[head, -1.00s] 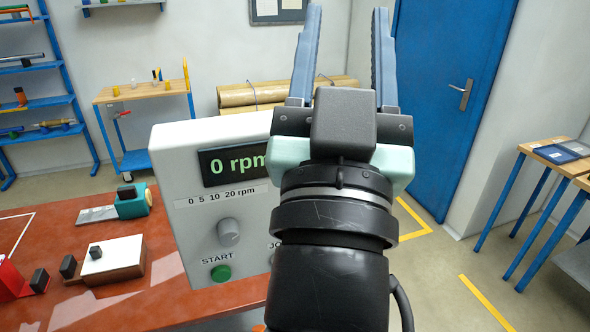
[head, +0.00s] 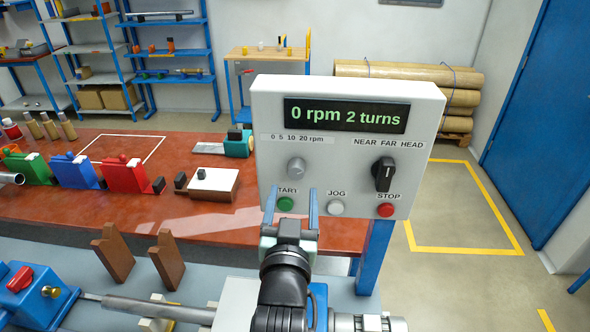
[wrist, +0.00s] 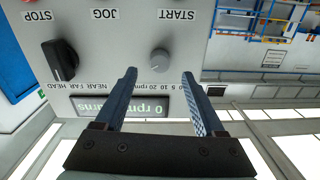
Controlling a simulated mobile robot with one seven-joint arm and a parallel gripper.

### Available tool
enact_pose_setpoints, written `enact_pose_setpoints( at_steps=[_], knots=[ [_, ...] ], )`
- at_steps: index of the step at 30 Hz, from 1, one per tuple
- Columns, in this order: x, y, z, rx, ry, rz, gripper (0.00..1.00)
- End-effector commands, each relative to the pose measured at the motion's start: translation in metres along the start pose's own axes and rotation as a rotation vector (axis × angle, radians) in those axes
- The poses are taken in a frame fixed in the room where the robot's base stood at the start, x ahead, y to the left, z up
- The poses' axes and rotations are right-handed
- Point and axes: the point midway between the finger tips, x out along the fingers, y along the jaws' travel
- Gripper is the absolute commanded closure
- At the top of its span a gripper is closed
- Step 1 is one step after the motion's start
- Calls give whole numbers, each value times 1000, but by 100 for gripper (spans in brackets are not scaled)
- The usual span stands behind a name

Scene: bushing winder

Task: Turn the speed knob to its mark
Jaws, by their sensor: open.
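The grey speed knob (head: 296,168) is on the white control panel (head: 262,108), below the scale "0 5 10 20 rpm". The display (head: 346,115) reads "0 rpm 2 turns". I cannot make out where the knob points. My gripper (head: 293,189) is open and empty in front of the panel, with its fingertips a little below the knob in the head view. In the wrist view, which shows the panel upside down, the knob (wrist: 160,61) appears between the two open fingers (wrist: 159,73), touching neither.
Below the knob are the green START button (head: 285,203), white JOG button (head: 336,207) and red STOP button (head: 386,210). The black NEAR FAR HEAD selector (head: 384,172) is to the right. The red table (head: 200,222) holds several parts at left.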

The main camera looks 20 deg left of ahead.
Motion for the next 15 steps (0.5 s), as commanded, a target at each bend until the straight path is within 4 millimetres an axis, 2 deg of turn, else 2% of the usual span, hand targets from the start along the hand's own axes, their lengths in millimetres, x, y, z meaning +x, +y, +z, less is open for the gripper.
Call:
enact_pose_setpoints(
  at_steps=[6, 15],
  knots=[
    [36, 0, -3, 0, 0, 1, 29],
    [62, 0, -2, 0, 1, 1, 29]
  ],
)
